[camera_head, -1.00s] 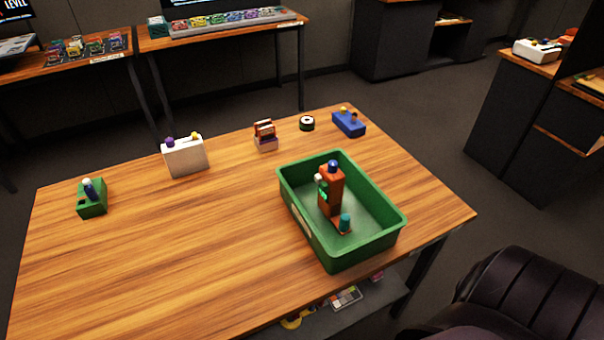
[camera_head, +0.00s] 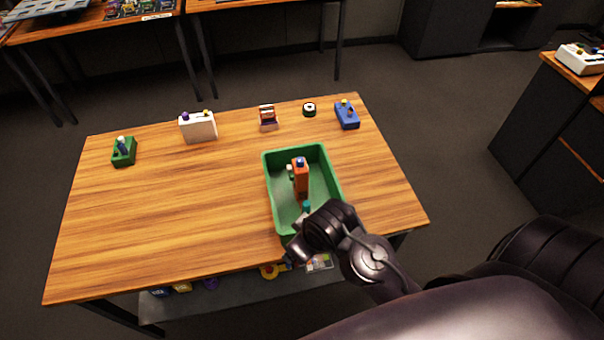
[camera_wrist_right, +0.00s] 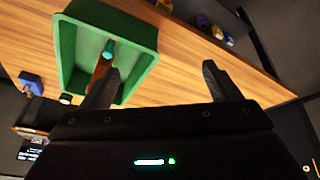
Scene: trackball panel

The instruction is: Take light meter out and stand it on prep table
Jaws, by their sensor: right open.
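The green bin (camera_head: 268,190) stands on the wooden table at its right front. An orange upright device (camera_head: 301,180) with a blue ball on top, a pale knob on its side and a teal peg (camera_head: 306,206) at its foot stands inside it; I take this as the light meter. My right gripper (camera_head: 288,259) is by the bin's front end at the table's front edge, its arm hiding the bin's near right corner. In the right wrist view my gripper (camera_wrist_right: 160,75) is open and empty, with the bin (camera_wrist_right: 70,50), the teal peg (camera_wrist_right: 108,48) and part of the orange body (camera_wrist_right: 101,68) beyond the left finger. My left gripper is out of view.
The table's middle and left are clear. A lower shelf (camera_head: 235,300) holds several items.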

